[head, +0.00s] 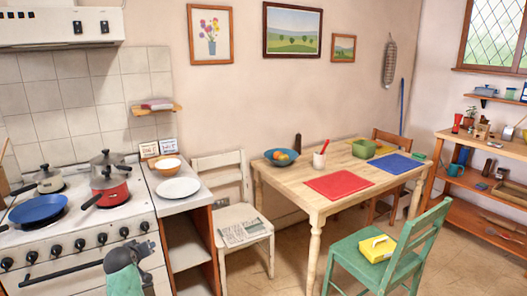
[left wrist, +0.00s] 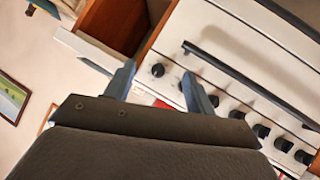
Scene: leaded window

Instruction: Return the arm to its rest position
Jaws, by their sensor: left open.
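My left gripper (left wrist: 158,70) is open, with its two grey-blue fingers apart and nothing held between them. In the left wrist view it hangs in front of the white stove (left wrist: 250,50), close to the row of black knobs and the dark oven handle (left wrist: 245,80). My right gripper is in neither view.
The stove (head: 85,240) bears a blue pan (head: 38,209) and several pots. A narrow open cabinet (head: 185,245) stands beside it. A white chair (head: 240,215), a wooden table (head: 285,185) and a green chair (head: 370,250) stand to the right. Some floor shows between the chairs.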

